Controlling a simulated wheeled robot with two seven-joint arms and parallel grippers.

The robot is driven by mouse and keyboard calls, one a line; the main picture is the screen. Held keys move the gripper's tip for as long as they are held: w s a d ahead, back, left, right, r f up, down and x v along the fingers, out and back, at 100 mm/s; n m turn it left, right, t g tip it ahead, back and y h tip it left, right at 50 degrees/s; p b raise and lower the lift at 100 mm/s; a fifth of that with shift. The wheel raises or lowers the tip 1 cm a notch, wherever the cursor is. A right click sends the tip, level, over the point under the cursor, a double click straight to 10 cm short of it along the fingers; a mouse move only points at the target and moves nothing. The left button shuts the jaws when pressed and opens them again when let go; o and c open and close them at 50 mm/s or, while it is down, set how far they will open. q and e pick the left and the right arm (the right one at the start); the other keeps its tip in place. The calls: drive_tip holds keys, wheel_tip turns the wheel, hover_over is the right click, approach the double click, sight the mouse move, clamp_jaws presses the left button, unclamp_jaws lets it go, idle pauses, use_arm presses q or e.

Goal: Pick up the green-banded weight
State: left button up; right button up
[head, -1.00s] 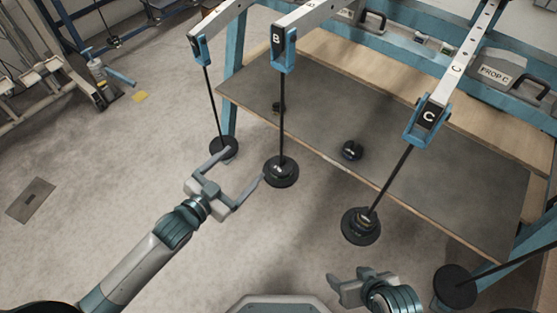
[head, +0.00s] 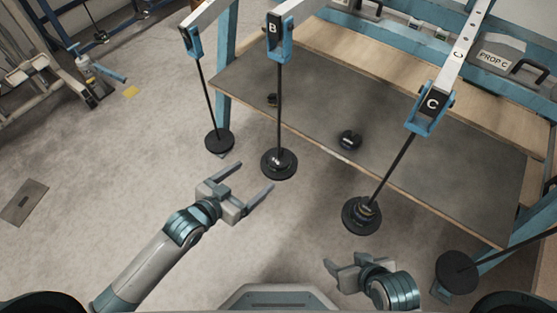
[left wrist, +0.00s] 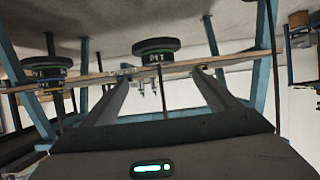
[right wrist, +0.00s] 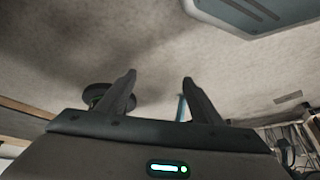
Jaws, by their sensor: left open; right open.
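A stack with a green band shows in the left wrist view (left wrist: 156,46), ahead of my left gripper's fingers. It appears to be the stack on hanger B (head: 279,163), though in the head view its band colour is too small to tell. A second stack with green and blue bands (left wrist: 48,68) shows at the left of the left wrist view. It looks like the stack on hanger C (head: 362,214). My left gripper (head: 256,176) is open and empty, just short of hanger B's stack in the picture, apart from it. My right gripper (head: 345,261) is open and empty, below hanger C's stack.
Hanger A (head: 219,141) carries a plain dark disc at the left. Another dark disc (head: 457,271) hangs at the lower right. Small dark weights (head: 349,139) (head: 272,100) lie on the grey table (head: 430,160).

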sight(276, 161)
use_arm(q)
drive_tip(key=b+x, duration=0.1)
drive_tip(key=x, duration=0.7)
drive_tip(key=shift+w+d+f, duration=0.1)
drive_tip(key=shift+w+d, duration=0.15)
drive_tip(key=shift+w, duration=0.05)
use_arm(e)
drive_tip(key=shift+w+a+r+t+y, duration=0.15)
drive_tip(key=shift+w+a+t+y, duration=0.15)
drive_tip(key=shift+a, duration=0.3)
drive_tip(key=shift+w+a+r+t+y, duration=0.2)
drive_tip(key=shift+a+t, duration=0.1)
drive_tip(key=shift+a, duration=0.3)
drive_tip(key=shift+s+f, duration=0.1)
use_arm(q)
drive_tip(key=shift+w+d, duration=0.1)
drive_tip(key=shift+w+d+f, duration=0.15)
drive_tip(key=b+x, duration=0.1)
drive_tip(key=x, duration=0.3)
drive_tip(key=shift+d, duration=0.15)
drive_tip(key=shift+w+d, duration=0.15)
drive_tip(key=shift+d, duration=0.05)
use_arm(e)
drive_tip(key=shift+w+a+r+t, duration=0.3)
drive_tip(key=shift+w+a+t, duration=0.1)
drive_tip(key=shift+w+a, duration=0.1)
drive_tip(key=shift+s+d+f, duration=0.1)
drive_tip(key=shift+f, duration=0.05)
